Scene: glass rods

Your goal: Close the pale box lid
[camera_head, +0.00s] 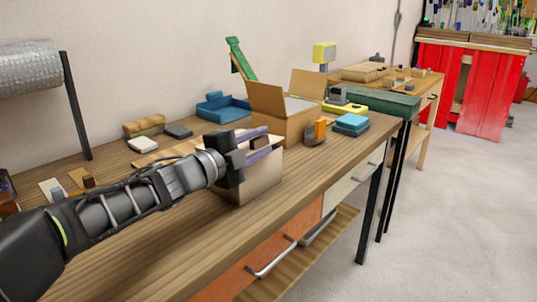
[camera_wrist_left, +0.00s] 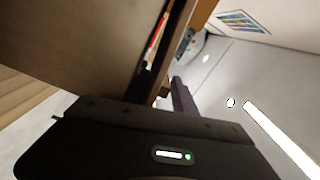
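The pale box (camera_head: 262,181) stands on the wooden workbench near its front edge, with its upper part mostly hidden by my left gripper. My left gripper (camera_head: 257,144) is at the box's top, reaching in from the left. Two purple finger-like strips extend from it, spread apart, with a small brown piece showing between them; I see no firm grip. I cannot make out the lid's angle. In the left wrist view, a broad grey-brown panel (camera_wrist_left: 70,45) fills the upper left, close to the gripper; I cannot tell whether it is the lid. My right gripper is not in view.
A cardboard box (camera_head: 285,124) with raised flaps stands right behind the pale box. An orange-and-grey tool (camera_head: 316,131) and blue stacked blocks (camera_head: 351,124) lie to the right. A blue tray (camera_head: 222,109) is at the back.

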